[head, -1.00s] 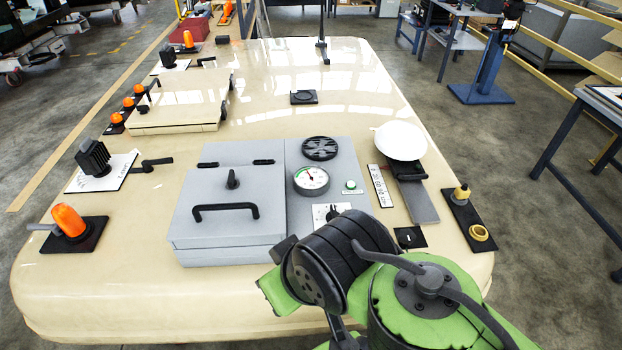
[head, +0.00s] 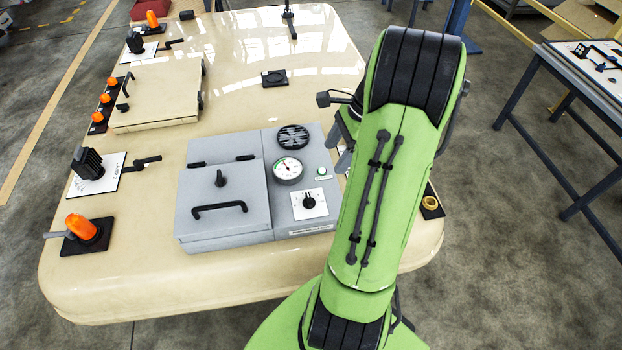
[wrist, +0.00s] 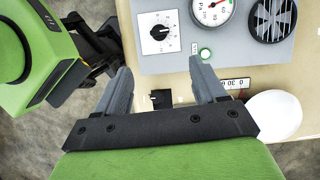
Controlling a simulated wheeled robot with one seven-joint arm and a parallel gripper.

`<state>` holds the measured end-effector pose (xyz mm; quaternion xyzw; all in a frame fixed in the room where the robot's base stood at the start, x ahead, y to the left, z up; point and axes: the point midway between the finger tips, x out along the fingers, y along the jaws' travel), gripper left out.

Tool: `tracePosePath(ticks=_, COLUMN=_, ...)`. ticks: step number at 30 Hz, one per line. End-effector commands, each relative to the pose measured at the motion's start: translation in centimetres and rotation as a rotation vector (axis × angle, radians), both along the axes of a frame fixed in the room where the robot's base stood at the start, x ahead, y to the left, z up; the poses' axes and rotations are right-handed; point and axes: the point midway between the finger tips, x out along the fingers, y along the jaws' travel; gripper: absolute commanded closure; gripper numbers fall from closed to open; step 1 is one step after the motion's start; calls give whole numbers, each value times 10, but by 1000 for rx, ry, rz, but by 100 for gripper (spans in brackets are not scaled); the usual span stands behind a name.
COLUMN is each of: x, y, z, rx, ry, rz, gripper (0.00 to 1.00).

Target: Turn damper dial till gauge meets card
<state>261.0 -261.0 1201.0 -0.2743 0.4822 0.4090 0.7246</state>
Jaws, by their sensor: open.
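The damper dial (head: 309,200) is a black knob on a white scale plate on the grey unit; it also shows in the wrist view (wrist: 160,32). The round gauge (head: 288,172) sits above it in the head view; in the wrist view the gauge (wrist: 210,16) is cut by the top edge. A white card with dark digits (wrist: 234,84) lies beside the unit, partly behind a finger; I cannot read it surely. My gripper (wrist: 161,72) is open and empty, its fingers apart from the dial. In the head view my arm hides the card.
A grey lidded box (head: 222,202) with a black handle adjoins the dial panel. A small green button (wrist: 205,53) and a black vent (wrist: 271,18) are close by. A white round object (wrist: 274,114) stands beside the card.

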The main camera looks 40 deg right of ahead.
Motion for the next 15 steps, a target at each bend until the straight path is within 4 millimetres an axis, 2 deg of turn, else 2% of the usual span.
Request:
tracePosePath(ticks=5, x=4, y=8, z=-26, rx=10, ry=4, rz=-5, gripper=30)
tracePosePath(ticks=15, x=21, y=37, z=-106, rx=9, ry=7, rz=-3, gripper=30)
